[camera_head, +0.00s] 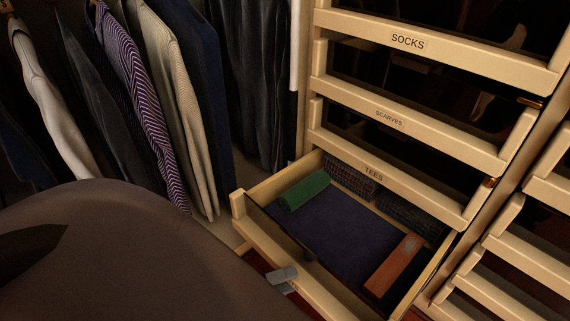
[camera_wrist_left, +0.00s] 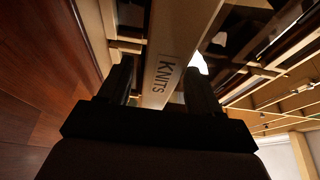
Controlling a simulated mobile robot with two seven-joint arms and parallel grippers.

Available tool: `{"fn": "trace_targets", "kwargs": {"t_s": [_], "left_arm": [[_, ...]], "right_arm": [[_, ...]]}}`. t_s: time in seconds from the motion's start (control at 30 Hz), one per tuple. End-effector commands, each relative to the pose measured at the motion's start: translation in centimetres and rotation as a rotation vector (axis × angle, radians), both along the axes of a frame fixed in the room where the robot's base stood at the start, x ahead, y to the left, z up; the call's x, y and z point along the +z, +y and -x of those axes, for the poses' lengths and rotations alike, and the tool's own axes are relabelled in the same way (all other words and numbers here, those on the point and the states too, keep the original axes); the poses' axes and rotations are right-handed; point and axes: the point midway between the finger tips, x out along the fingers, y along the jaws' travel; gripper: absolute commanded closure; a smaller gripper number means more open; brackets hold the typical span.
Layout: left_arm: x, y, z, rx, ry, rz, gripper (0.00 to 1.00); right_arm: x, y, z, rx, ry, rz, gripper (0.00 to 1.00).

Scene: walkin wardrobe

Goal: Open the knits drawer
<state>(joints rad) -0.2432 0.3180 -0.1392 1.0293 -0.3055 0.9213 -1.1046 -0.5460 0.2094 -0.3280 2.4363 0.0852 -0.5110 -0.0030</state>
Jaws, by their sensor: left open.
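The knits drawer (camera_head: 322,279) is pulled out below the drawer marked TEES in the head view. Its inside is visible, with a green roll (camera_head: 304,190), a dark blue cloth (camera_head: 345,230) and an orange-brown box (camera_head: 394,264). In the left wrist view its pale front (camera_wrist_left: 180,45) with the KNITS label runs between the two dark fingers. My left gripper (camera_head: 283,280) is open at the drawer's front board; only its grey tips show in the head view, past my arm. I cannot tell whether the fingers touch the board. My right gripper is out of view.
The SOCKS (camera_head: 440,50), SCARVES (camera_head: 420,132) and TEES (camera_head: 400,182) drawers above are shut. More drawers (camera_head: 515,275) stand at the right. Hanging clothes (camera_head: 150,90) fill the left. Wooden floor (camera_wrist_left: 40,80) shows in the wrist view.

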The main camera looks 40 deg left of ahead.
Motion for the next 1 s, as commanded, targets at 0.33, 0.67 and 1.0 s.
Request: {"fn": "trace_targets", "kwargs": {"t_s": [0.33, 0.67, 1.0], "left_arm": [[0.1, 0.1, 0.2, -0.002, -0.004, 0.001, 0.33], [0.2, 2.3, 4.6, 0.0, 0.0, 0.001, 0.33], [0.1, 3.2, 6.4, -0.001, -0.003, 0.0, 0.33]], "right_arm": [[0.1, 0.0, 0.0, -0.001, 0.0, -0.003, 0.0], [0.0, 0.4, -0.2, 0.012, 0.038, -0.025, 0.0], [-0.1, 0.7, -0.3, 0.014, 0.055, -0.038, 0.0]]}}
